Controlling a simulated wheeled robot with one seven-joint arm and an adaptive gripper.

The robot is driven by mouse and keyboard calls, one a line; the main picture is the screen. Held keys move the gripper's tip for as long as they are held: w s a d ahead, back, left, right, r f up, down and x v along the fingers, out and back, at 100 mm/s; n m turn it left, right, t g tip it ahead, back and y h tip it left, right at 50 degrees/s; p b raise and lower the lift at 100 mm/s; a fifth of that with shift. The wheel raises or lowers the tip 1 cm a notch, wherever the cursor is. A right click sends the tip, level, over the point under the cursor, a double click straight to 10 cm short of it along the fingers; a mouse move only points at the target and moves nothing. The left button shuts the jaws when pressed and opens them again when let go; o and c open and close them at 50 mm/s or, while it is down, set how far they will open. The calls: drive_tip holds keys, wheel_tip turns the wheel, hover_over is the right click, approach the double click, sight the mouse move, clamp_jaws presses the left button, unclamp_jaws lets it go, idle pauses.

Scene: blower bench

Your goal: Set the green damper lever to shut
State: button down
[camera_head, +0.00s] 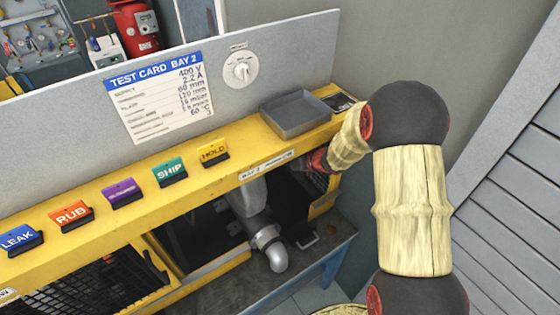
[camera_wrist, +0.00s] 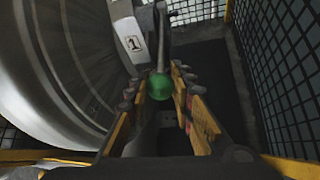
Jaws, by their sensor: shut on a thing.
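The damper lever ends in a round green knob (camera_wrist: 160,87) on a thin grey rod, seen in the wrist view. My gripper (camera_wrist: 165,95) is shut on the lever, with its fingers on either side at the knob. Behind the rod is a pale plate (camera_wrist: 131,42) marked "1" beside a large grey metal duct (camera_wrist: 60,70). The lever's other position marks do not show. In the head view my arm reaches under the yellow shelf at the right, and the gripper and lever are hidden there.
Black wire mesh (camera_wrist: 285,60) stands close on the right of the gripper. In the head view a grey tray (camera_head: 295,115) sits on the yellow shelf (camera_head: 140,200), with coloured signs along it, such as HOLD (camera_head: 213,152). A grey pipe elbow (camera_head: 270,248) is below.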

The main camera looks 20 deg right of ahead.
drive_tip(key=shift+w+r, duration=0.15)
drive_tip(key=shift+r, duration=0.15)
drive_tip(key=c, duration=2)
unclamp_jaws()
drive_tip(key=o, duration=0.4)
drive_tip(key=shift+f, duration=0.1)
drive_tip(key=shift+o, duration=0.2)
drive_tip(key=s+d+r, duration=0.1)
drive_tip(key=s+d, duration=0.6)
drive_tip(key=s, duration=0.5)
drive_tip(key=shift+s+d+r, duration=0.2)
drive_tip(key=shift+d+r, duration=0.15)
drive_tip(key=shift+r, duration=0.05)
drive_tip(key=shift+c, duration=0.5)
